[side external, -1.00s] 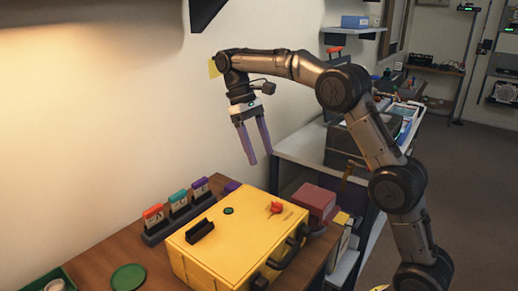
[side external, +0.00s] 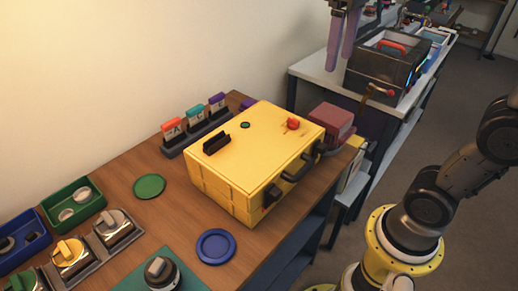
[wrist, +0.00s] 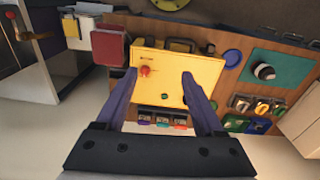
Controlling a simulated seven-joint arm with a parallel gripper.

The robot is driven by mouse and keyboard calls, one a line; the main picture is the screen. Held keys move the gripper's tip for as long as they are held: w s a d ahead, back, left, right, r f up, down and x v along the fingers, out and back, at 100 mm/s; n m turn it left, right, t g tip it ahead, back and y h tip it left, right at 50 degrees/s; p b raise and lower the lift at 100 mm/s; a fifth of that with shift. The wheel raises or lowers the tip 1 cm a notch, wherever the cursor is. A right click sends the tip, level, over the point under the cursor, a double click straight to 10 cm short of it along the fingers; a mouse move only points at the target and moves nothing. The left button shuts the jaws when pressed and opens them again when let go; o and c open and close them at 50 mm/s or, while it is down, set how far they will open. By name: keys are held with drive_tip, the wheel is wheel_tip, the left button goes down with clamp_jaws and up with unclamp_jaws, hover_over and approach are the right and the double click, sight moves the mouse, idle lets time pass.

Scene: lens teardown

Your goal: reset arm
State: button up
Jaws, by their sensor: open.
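My gripper (side external: 346,36) shows at the top of the side external view, its two purple fingers apart and pointing down. It is raised, with nothing between the fingers. In the wrist view my gripper (wrist: 160,88) is open, and the yellow case (wrist: 172,65) appears beyond and between its fingers, well apart from them. In the side external view the yellow case (side external: 245,172) lies shut on the wooden table, with a red knob (side external: 293,123), a green button and a black slotted block on top. Much of my arm is out of frame.
A rack (side external: 200,133) of orange, teal and purple tagged cards stands behind the case. A green disc (side external: 149,186), a blue dish (side external: 216,246), a green bin (side external: 74,206) and a blue bin (side external: 20,240) lie around the left and front. A dark red box (side external: 331,119) sits right of the case.

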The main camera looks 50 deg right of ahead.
drive_tip(key=s+a+f+t, duration=0.1)
drive_tip(key=s+f+t, duration=0.1)
drive_tip(key=s+f, duration=0.2)
drive_tip(key=s+f+t, duration=0.3)
drive_tip(key=s+f, duration=0.1)
drive_tip(key=f, duration=0.5)
drive_tip(key=shift+s+a, duration=0.35)
